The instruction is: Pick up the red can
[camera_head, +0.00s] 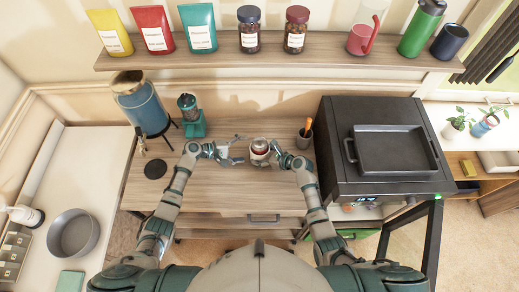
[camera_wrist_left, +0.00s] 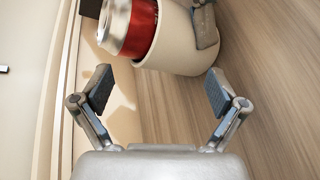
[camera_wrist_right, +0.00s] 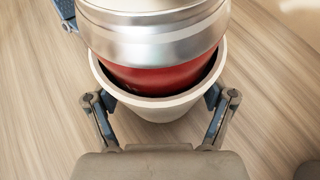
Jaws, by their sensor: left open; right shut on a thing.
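The red can (camera_head: 260,144) with a silver top stands inside a cream cup (camera_wrist_right: 167,107) on the wooden table. The can also shows in the left wrist view (camera_wrist_left: 143,28) and fills the top of the right wrist view (camera_wrist_right: 155,76). My right gripper (camera_head: 279,158) is shut on the cup, with its fingers against the outer wall. My left gripper (camera_wrist_left: 155,92) is open and empty, left of the cup, with the cup beyond its fingertips. The can's lower part is hidden inside the cup.
A pen holder (camera_head: 304,138) stands close right of the right gripper, near a black oven (camera_head: 345,180) with a tray. A teal grinder (camera_head: 190,117) and a blue dispenser (camera_head: 143,108) stand at the left. The table front (camera_head: 225,195) is clear.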

